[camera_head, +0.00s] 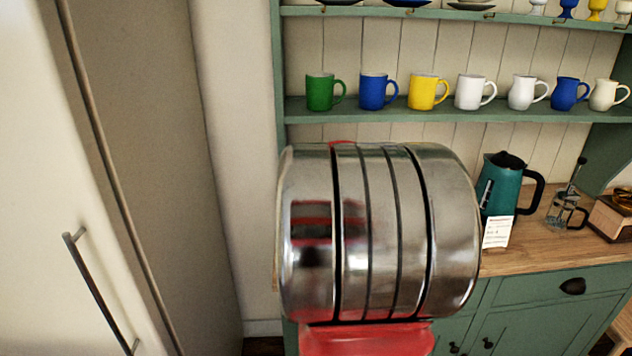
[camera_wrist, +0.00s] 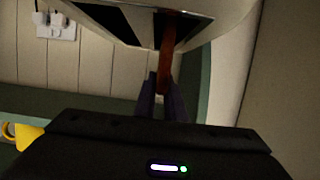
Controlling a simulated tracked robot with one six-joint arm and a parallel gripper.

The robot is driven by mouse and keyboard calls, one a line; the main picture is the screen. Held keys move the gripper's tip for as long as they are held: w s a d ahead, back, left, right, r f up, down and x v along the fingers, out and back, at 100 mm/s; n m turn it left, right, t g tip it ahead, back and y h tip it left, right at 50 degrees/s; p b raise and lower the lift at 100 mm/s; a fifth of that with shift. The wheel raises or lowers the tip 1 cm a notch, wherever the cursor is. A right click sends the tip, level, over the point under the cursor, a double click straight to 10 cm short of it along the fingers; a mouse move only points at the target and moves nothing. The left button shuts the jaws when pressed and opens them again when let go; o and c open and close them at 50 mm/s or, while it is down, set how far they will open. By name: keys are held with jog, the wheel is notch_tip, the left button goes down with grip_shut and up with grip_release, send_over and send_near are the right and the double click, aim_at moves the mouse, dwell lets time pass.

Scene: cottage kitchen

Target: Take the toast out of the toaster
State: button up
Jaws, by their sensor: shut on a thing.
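In the wrist view the cream toaster (camera_wrist: 215,16) fills the top, with two dark slots facing me. A brown slice of toast (camera_wrist: 167,45) reaches from the right-hand slot to my gripper (camera_wrist: 161,95). The two dark fingers are shut on the near end of the toast. The far end of the toast is still at the slot; how deep it sits inside is hidden. In the head view neither the toaster, the toast nor my fingers show, because my arm blocks the middle.
A green dresser holds a shelf (camera_head: 392,113) with several mugs, among them a yellow mug (camera_head: 423,92). On the wooden counter (camera_head: 530,252) stand a teal kettle (camera_head: 500,190) and a glass press (camera_head: 562,210). A tall cabinet (camera_head: 150,120) is at left.

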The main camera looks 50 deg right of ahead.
notch_tip(320, 180, up, 6)
jog(key=shift+r, duration=0.1)
jog(key=shift+a, duration=0.1)
dwell(0.7)
